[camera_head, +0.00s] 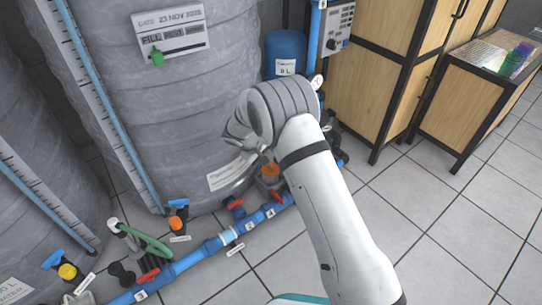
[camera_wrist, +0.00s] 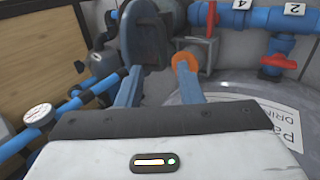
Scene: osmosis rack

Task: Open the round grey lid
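I cannot pick out the round grey lid for certain. In the wrist view a rounded dark blue-grey piece (camera_wrist: 145,35) stands just beyond my left finger; I cannot tell whether it is the lid or whether the finger touches it. My gripper (camera_head: 238,140) is in front of the large grey tank in the head view, partly hidden by my wrist. In the wrist view its two fingers (camera_wrist: 158,88) are apart with nothing seen between them. An orange round fitting (camera_wrist: 185,61) lies just beyond the right finger; it also shows in the head view (camera_head: 270,171).
The large grey tank (camera_head: 165,110) fills the left centre, with another tank (camera_head: 35,180) beside it. Blue pipes (camera_head: 215,245) with red-handled valves run along the floor. A blue vessel (camera_head: 285,48) and wooden cabinets (camera_head: 375,60) stand behind. The tiled floor at right is clear.

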